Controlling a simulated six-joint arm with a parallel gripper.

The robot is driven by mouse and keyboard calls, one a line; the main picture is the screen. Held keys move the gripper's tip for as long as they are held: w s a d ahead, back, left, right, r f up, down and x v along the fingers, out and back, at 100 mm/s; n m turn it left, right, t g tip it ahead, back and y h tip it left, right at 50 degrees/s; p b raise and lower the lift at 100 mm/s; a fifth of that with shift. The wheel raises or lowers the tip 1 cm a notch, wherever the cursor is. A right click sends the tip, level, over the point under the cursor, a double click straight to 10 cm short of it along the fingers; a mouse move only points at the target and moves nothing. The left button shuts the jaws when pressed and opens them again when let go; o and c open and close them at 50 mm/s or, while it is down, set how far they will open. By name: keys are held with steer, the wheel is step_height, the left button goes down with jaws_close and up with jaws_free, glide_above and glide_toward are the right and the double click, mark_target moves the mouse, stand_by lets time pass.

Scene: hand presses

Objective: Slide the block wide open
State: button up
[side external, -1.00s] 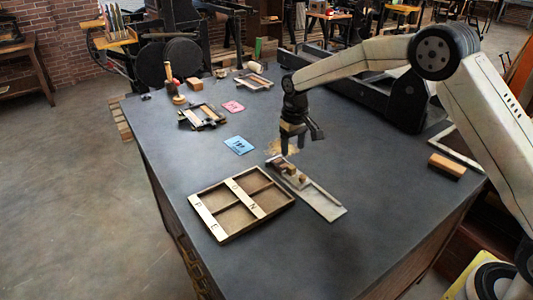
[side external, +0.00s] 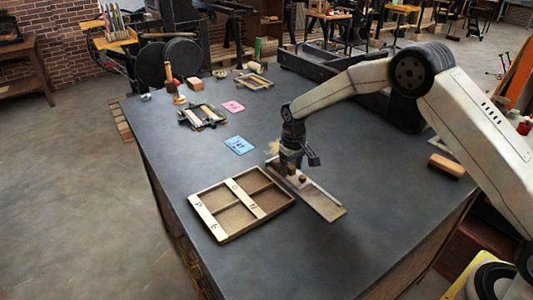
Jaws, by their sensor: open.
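The sliding block (side external: 301,178) is a small wooden piece on a long pale metal tray (side external: 322,202) that lies on the dark table. My gripper (side external: 289,172) points down at the far end of this tray, right beside the block. The gripper is open; its fingers overlap the tray's far end in this view. I cannot tell whether a finger touches the block. The far end of the tray is partly hidden behind the gripper.
A wooden compartment case (side external: 222,236) with lettered strips lies just left of the tray. Blue (side external: 239,145) and pink (side external: 233,107) cards lie farther back. A wooden block (side external: 446,166) sits to the right. The table's front area is clear.

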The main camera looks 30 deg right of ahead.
jaws_close()
stand_by(1.5)
